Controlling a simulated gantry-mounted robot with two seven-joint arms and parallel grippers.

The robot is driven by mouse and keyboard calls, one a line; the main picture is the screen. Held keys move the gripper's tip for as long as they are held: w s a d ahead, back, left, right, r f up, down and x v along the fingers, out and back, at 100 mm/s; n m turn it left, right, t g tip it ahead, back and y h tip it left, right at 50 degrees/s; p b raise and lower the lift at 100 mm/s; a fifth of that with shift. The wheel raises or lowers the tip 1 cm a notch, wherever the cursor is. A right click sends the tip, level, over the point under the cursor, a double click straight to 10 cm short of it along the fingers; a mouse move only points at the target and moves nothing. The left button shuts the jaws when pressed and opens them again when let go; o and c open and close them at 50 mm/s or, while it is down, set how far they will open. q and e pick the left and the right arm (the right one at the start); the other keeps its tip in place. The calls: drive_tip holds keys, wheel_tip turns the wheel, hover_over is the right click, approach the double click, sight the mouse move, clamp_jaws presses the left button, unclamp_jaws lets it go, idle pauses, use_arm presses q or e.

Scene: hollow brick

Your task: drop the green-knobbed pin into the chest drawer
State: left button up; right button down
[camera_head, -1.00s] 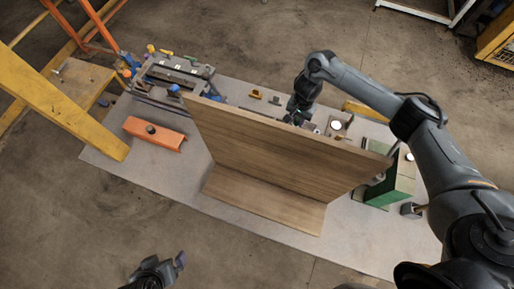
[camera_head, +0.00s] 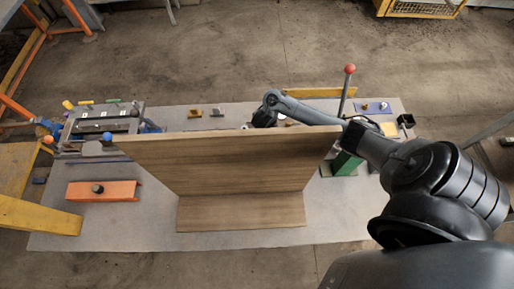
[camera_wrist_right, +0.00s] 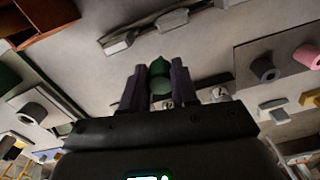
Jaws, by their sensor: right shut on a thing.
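In the right wrist view, the two dark fingers of my right gripper (camera_wrist_right: 158,90) are shut on the pin by its green knob (camera_wrist_right: 160,72). The rest of the pin is hidden. In the head view this gripper (camera_head: 263,118) is a dark shape beyond the top edge of a large wooden piece (camera_head: 235,166); its fingertips and the pin cannot be made out there. The wooden piece has a broad panel and a lower board. No drawer opening is clear in the head view. A brown wooden box-like part (camera_wrist_right: 42,18) shows at the wrist view's upper left. My left gripper is out of view.
An orange block (camera_head: 120,191) with a black knob lies left on the grey table (camera_head: 130,235). A clamp-like fixture (camera_head: 100,125) stands behind it. Free tabletop shows at the front left.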

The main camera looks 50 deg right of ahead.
drive_tip(key=shift+f+b, duration=0.8)
drive_tip(key=shift+f, duration=2)
drive_tip(key=shift+f, duration=0.15)
drive_tip(key=c, duration=0.9)
unclamp_jaws()
drive_tip(key=shift+o, duration=0.2)
drive_tip(key=shift+r, duration=0.3)
wheel_tip(320, 180, up, 11)
drive_tip(key=p, duration=0.5)
drive_tip(key=shift+w+d+f, duration=0.1)
drive_tip(key=shift+d+f, duration=0.05)
drive_tip(key=shift+r+p, duration=0.4)
drive_tip(key=shift+r, duration=0.1)
drive_tip(key=c, duration=0.3)
